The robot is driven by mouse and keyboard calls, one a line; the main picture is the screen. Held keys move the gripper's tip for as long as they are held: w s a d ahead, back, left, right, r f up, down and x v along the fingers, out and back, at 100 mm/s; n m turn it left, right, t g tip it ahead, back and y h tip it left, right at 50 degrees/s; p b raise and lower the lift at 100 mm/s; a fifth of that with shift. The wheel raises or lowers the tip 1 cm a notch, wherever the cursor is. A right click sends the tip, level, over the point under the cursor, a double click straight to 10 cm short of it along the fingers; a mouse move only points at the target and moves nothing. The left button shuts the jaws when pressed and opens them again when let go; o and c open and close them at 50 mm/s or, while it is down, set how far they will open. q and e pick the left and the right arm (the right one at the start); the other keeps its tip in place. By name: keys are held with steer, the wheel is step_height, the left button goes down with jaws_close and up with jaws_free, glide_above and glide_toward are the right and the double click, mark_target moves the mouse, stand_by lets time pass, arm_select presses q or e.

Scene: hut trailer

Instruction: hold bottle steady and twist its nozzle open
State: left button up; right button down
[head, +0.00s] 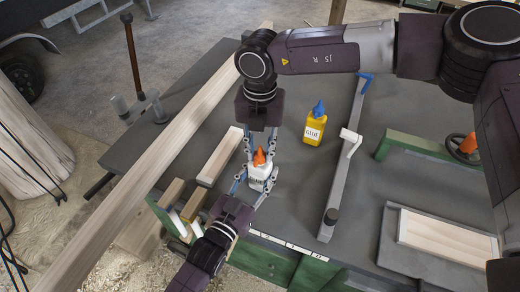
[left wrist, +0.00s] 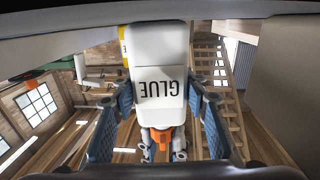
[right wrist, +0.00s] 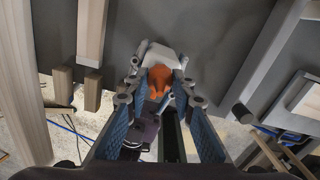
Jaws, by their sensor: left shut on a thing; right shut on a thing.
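A white glue bottle (head: 258,184) with an orange nozzle (head: 260,157) stands upright on the dark workbench in the head view. My left gripper (head: 259,178) comes from the front and is shut on the bottle's body. In the left wrist view the bottle (left wrist: 158,60) shows its GLUE label between the fingers, with the orange nozzle (left wrist: 164,137) beyond. My right gripper (head: 261,153) comes from the far side, pointing down, and is shut on the nozzle. In the right wrist view the nozzle (right wrist: 160,80) sits between the fingertips, the white bottle (right wrist: 160,55) behind it.
A yellow glue bottle (head: 314,127) with a blue nozzle stands to the right. A bar clamp (head: 333,200) lies beyond it. A long plank (head: 160,160) and short wood pieces (head: 220,157) lie left. A wooden board in a tray (head: 447,243) is at right. Bare bench lies between bottle and clamp.

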arm_select(q)
steer(key=shift+r, duration=0.1)
arm_select(e)
steer(key=shift+n, duration=0.3)
steer(key=n, duration=0.2)
steer(key=shift+n, duration=0.3)
steer(key=n, duration=1)
steer(key=shift+n, duration=2.3)
steer(key=c, duration=1.6)
jaws_free()
